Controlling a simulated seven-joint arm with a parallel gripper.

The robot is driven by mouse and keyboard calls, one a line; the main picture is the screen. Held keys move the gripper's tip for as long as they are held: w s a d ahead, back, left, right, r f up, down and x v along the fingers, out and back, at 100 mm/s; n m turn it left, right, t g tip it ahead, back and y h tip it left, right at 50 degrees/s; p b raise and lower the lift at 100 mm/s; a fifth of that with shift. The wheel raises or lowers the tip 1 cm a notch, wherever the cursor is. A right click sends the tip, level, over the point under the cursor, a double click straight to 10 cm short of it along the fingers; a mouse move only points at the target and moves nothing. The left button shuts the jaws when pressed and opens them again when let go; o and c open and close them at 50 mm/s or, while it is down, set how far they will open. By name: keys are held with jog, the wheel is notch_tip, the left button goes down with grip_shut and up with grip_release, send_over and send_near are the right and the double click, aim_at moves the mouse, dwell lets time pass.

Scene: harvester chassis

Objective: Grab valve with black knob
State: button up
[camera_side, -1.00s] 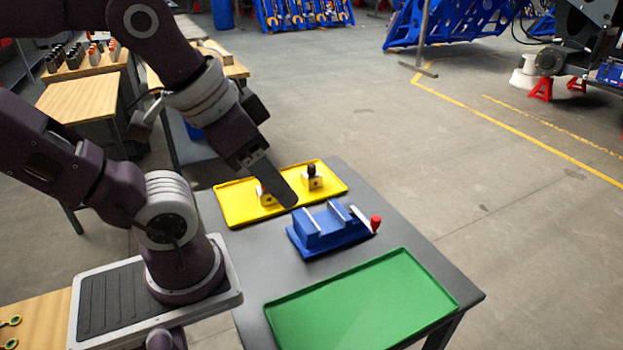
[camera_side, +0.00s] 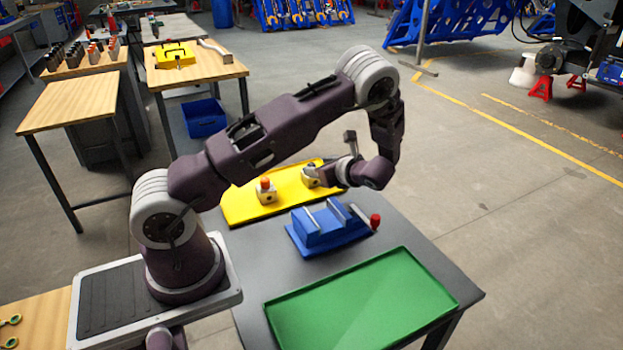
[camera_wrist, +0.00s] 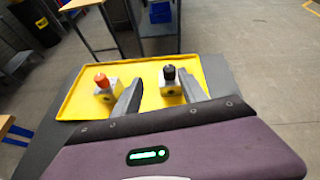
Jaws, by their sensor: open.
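The valve with the black knob (camera_wrist: 170,84) stands upright on the yellow tray (camera_wrist: 82,95), a pale block with a dark knob on top. In the wrist view it appears between my two spread fingers, nearer the right one. In the side view the valve (camera_side: 310,177) is partly covered by my gripper (camera_side: 333,156), which reaches in from the right. My gripper is open and holds nothing; it also shows in the wrist view (camera_wrist: 160,76). I cannot tell the exact gap to the valve.
A valve with a red knob (camera_side: 266,191) stands left of it on the tray, outside my fingers in the wrist view. A blue fixture (camera_side: 325,230) with a red-tipped handle sits in front of the tray. An empty green tray (camera_side: 360,305) lies nearest on the grey table (camera_side: 235,252).

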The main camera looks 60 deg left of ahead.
aim_at(311, 164)
jog(key=shift+w+a+f+m+y, duration=0.2)
jog(key=shift+a+f+m, duration=0.25)
jog(key=shift+f, duration=0.15)
jog(key=shift+w+a+f+m+y, duration=0.1)
jog(key=shift+a+f+m+y, duration=0.1)
jog(key=shift+a+f+m, duration=0.3)
jog(key=x, duration=0.4)
jog(key=w+x, duration=0.1)
jog(key=x, duration=0.1)
jog(key=shift+a+f, duration=0.1)
jog(key=shift+f, duration=0.1)
grip_shut()
